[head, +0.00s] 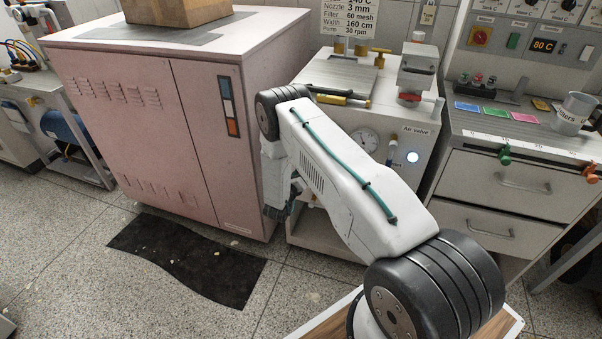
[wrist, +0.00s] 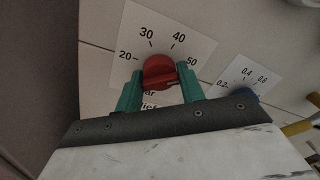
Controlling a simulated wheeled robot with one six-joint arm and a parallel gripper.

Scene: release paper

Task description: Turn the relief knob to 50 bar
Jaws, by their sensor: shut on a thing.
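In the wrist view the red relief knob (wrist: 160,70) sits on a white dial card (wrist: 186,22) marked 20, 30, 40 and 50. The 50 lies to the knob's right, the 20 to its left. A raised ridge on the knob runs roughly across the picture; I cannot tell the exact reading. My gripper (wrist: 160,84) has its green fingers on either side of the knob, shut on it. The fingers and gripper body hide part of the lower lettering. In the head view my arm hides the knob and fingers.
A blue knob (wrist: 246,96) with a 0.2 to 0.6 scale is close right of my gripper. In the head view a pink cabinet (head: 150,120) stands left of my arm, and a grey drawer unit (head: 500,190) right. A black mat (head: 185,255) lies on the floor.

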